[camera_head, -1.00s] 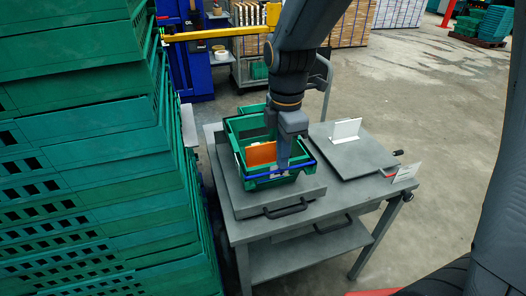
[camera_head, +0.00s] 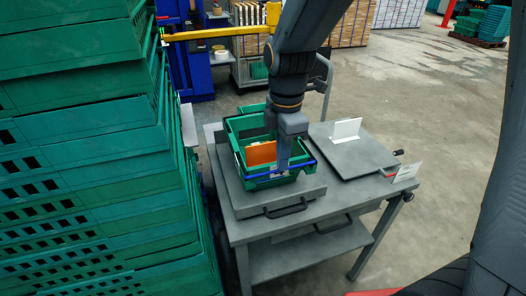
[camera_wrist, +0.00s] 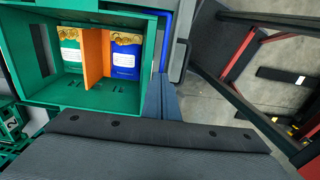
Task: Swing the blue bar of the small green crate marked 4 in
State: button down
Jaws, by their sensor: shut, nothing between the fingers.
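The small green crate (camera_head: 240,127) stands on the grey table; no number 4 is readable on it. The blue bar (camera_head: 254,178) runs along the crate's near rim, outside the wall. It shows beside the rim in the wrist view (camera_wrist: 166,35). My gripper (camera_head: 283,168) is shut and empty, pointing down at the near rim. Its fingers (camera_wrist: 159,100) lie close to the bar; whether they touch it I cannot tell.
A grey plate (camera_head: 355,157) with a white card (camera_head: 346,130) lies to the right on the table. Tall stacks of green crates (camera_head: 80,150) stand close on the left. A yellow beam (camera_head: 215,33) crosses behind.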

jog(key=shift+r+p, duration=0.15)
jog(key=shift+p, duration=0.3)
jog(key=shift+s, duration=0.15)
dwell(0.4)
jog(key=shift+s+d+p, duration=0.2)
jog(key=shift+s+p, duration=0.05)
jog(key=shift+s, duration=0.35)
jog(key=shift+s+d+p, duration=0.15)
jog(key=shift+s+p, duration=0.05)
jog(key=shift+s, duration=0.35)
jog(key=shift+f, duration=0.25)
jog(key=shift+f+b, duration=0.3)
jog(key=shift+f, duration=0.3)
jog(key=shift+w+a, duration=0.15)
jog(key=shift+w, duration=0.4)
